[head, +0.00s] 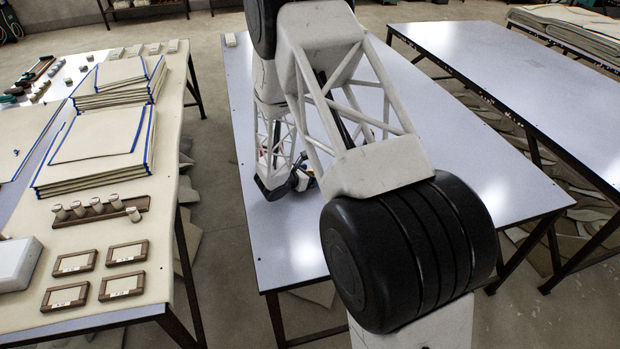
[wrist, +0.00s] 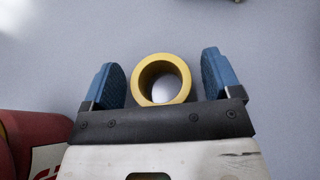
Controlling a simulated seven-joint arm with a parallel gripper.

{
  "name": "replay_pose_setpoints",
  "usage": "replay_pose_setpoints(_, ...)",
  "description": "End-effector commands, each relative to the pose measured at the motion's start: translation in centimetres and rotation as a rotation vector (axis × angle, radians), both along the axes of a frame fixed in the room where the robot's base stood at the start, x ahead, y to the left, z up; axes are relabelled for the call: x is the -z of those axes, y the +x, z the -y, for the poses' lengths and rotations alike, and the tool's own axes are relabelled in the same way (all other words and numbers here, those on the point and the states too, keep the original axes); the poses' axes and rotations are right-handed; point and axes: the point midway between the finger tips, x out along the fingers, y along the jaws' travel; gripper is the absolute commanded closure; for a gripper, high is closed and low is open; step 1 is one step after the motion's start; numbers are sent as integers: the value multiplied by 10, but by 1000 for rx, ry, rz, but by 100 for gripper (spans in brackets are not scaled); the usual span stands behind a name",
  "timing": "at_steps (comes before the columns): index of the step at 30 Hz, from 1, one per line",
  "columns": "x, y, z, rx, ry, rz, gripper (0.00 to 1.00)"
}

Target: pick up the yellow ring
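The yellow ring (wrist: 160,60) shows in the wrist view, with its round opening facing the camera and the grey-white tabletop (wrist: 270,60) around it. My gripper (wrist: 162,72) is open, with one blue finger on each side of the ring. Gaps show between the ring and both fingers, so neither touches it. The ring's lower edge is partly hidden behind the dark gripper bar.
A red object (wrist: 28,145) with a white marking is close at the lower left of the wrist view. A small dark thing shows at its top edge. In the head view, a left table (head: 100,215) holds cloth stacks (head: 100,145) and small frames (head: 65,297). The middle table (head: 480,165) has clear room at right.

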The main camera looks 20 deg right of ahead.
Motion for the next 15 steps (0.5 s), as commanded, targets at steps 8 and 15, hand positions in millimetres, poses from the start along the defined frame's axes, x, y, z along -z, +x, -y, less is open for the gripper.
replay_pose_setpoints(8, 0, 0, 0, 0, 0, 0, 60)
replay_pose_setpoints(15, 0, 0, 0, 0, 0, 0, 64)
